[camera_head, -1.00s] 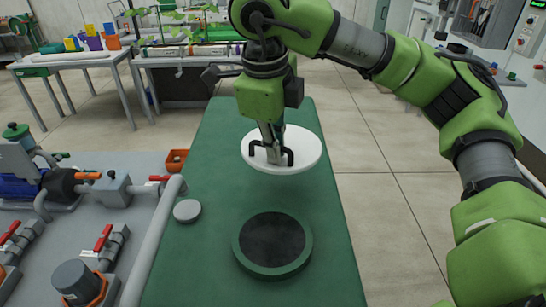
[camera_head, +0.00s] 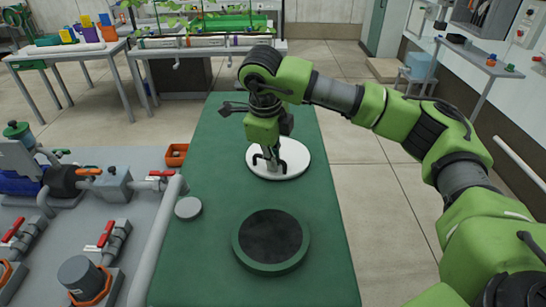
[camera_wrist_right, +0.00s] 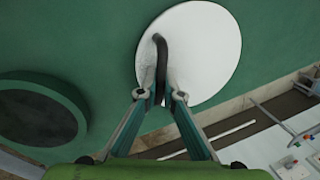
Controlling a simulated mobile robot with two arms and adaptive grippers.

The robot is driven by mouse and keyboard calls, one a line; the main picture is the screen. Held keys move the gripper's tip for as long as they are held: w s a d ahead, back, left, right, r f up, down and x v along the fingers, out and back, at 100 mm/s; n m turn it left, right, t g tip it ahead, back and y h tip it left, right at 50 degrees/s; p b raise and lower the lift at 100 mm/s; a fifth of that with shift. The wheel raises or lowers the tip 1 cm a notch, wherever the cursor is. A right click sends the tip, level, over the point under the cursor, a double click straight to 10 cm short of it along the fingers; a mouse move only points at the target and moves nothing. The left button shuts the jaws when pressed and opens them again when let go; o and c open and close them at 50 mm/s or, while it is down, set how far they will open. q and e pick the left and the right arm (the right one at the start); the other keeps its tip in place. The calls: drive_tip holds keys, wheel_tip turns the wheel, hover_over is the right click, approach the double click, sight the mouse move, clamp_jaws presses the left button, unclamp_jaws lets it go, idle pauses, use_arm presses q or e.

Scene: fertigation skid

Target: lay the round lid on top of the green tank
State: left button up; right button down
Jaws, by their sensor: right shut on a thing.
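The round white lid (camera_head: 296,164) with its dark handle is beyond the green tank, over the far part of the green surface. My right gripper (camera_head: 268,163) is above the lid, shut on its handle. In the right wrist view, the lid (camera_wrist_right: 208,55) lies ahead of the fingertips (camera_wrist_right: 162,98), which close around the handle's near end. I cannot tell whether the lid touches the green surface. The tank (camera_head: 271,267) is a low round green rim around a dark opening, with nothing on it. It also shows at the left of the right wrist view (camera_wrist_right: 60,84). My left gripper is out of view.
A small grey disc (camera_head: 188,208) sits left of the tank on the green surface (camera_head: 225,150). Pipes and red-handled valves (camera_head: 105,236) stand to the left, with an orange box (camera_head: 176,155) nearby. Benches with plants are at the back. Floor is clear right of the green surface.

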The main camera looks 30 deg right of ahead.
drive_tip(key=c, duration=2.2)
unclamp_jaws()
drive_tip(key=shift+a, duration=0.1)
drive_tip(key=shift+r, duration=0.1)
drive_tip(key=b+v, duration=0.1)
drive_tip(key=v, duration=1.1)
drive_tip(key=shift+b, duration=0.3)
